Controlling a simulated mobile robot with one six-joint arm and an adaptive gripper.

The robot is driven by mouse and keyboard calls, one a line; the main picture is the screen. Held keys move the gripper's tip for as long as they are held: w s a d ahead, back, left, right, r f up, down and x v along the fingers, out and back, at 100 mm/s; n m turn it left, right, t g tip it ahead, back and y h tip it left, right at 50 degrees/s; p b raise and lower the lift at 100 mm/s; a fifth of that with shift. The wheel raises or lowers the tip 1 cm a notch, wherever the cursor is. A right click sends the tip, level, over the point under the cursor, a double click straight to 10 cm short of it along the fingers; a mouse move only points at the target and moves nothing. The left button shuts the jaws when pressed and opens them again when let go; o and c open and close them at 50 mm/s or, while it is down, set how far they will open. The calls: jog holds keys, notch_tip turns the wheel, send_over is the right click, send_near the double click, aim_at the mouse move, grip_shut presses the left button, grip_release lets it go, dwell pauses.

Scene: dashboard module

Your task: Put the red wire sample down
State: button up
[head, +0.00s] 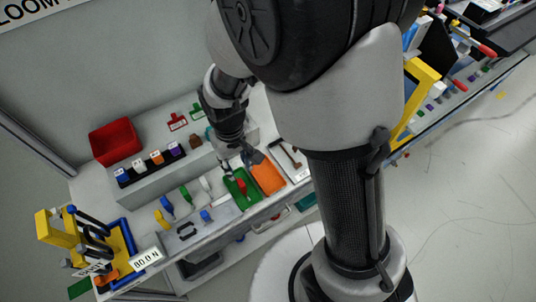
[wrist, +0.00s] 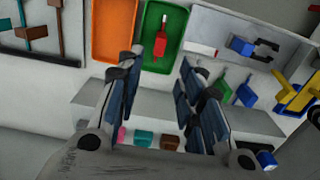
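The red wire sample (wrist: 160,44) lies in the green tray (wrist: 178,14), seen in the wrist view just beyond and between my fingertips. In the head view the red wire sample (head: 242,187) shows as a small red piece in the green tray (head: 232,190). My gripper (wrist: 160,62) is open, its two fingers wide apart with nothing between them. In the head view my gripper (head: 238,166) hangs over the back edge of the green tray. I cannot tell the exact height above the sample.
An orange tray (head: 268,178) stands beside the green one. A raised shelf (head: 150,180) with several coloured blocks and a red bin (head: 115,141) stand behind.

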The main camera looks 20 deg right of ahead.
jog(key=s+d+r+m+t, duration=0.1)
jog(key=s+d+r, duration=0.15)
jog(key=r, duration=0.45)
jog(key=s+d+r+t, duration=0.1)
jog(key=d+r, duration=0.2)
jog(key=r, duration=0.4)
jog(key=s+d+r+m+t, duration=0.2)
jog(key=s+d+r, duration=0.3)
jog(key=s, duration=0.5)
jog(key=shift+d+r+t, duration=0.2)
jog(key=shift+r+t, duration=0.1)
jog(key=shift+r, duration=1.1)
